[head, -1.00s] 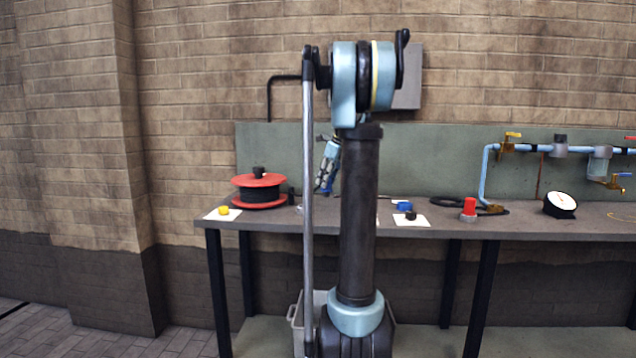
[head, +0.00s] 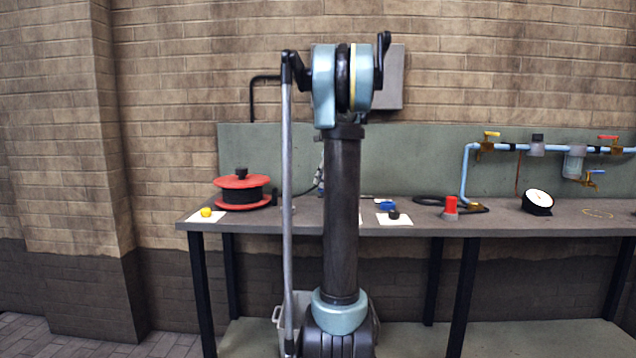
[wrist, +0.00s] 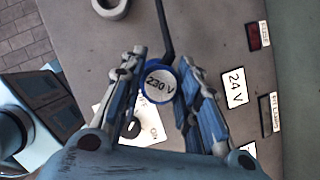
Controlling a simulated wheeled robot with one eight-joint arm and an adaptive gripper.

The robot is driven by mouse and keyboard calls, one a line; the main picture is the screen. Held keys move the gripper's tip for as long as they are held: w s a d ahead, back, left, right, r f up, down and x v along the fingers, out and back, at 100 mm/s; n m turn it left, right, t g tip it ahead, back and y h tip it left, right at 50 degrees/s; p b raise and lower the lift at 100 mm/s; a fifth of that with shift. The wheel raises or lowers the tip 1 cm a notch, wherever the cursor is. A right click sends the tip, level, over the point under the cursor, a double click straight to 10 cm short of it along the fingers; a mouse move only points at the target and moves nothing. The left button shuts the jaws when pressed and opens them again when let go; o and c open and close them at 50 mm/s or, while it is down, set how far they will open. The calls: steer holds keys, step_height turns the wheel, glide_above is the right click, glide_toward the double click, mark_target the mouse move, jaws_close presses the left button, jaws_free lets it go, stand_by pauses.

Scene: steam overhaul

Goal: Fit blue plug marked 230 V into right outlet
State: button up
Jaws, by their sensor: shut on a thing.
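The blue plug marked 230 V (wrist: 160,83) sits between the fingers of my gripper (wrist: 161,72) in the wrist view, its round labelled face toward the camera. My gripper is shut on it. A black cable (wrist: 164,35) runs from the plug toward the top of the picture. The plug is above the bench top (wrist: 205,25); its exact height I cannot tell. In the head view my gripper and the plug are mostly hidden behind my arm. I cannot make out the right outlet in either view.
A white 24 V label (wrist: 235,87) lies right of my gripper. A white card with a black knob (wrist: 132,128) is below left. In the head view, a red reel (head: 242,190) stands left, a red-topped object (head: 450,207) and gauge (head: 537,202) right, under blue piping (head: 465,170).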

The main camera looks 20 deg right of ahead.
steer(key=s+d, duration=0.1)
steer(key=d, duration=0.9)
stand_by(0.4)
steer(key=s+d, duration=0.1)
steer(key=d, duration=1)
steer(key=shift+s+d, duration=0.2)
steer(key=shift+d, duration=0.2)
steer(key=d, duration=0.4)
steer(key=shift+s+d, duration=0.25)
steer(key=shift+d, duration=0.15)
steer(key=shift+f, duration=2.9)
stand_by(0.3)
steer(key=o, duration=1.2)
steer(key=shift+o, duration=0.2)
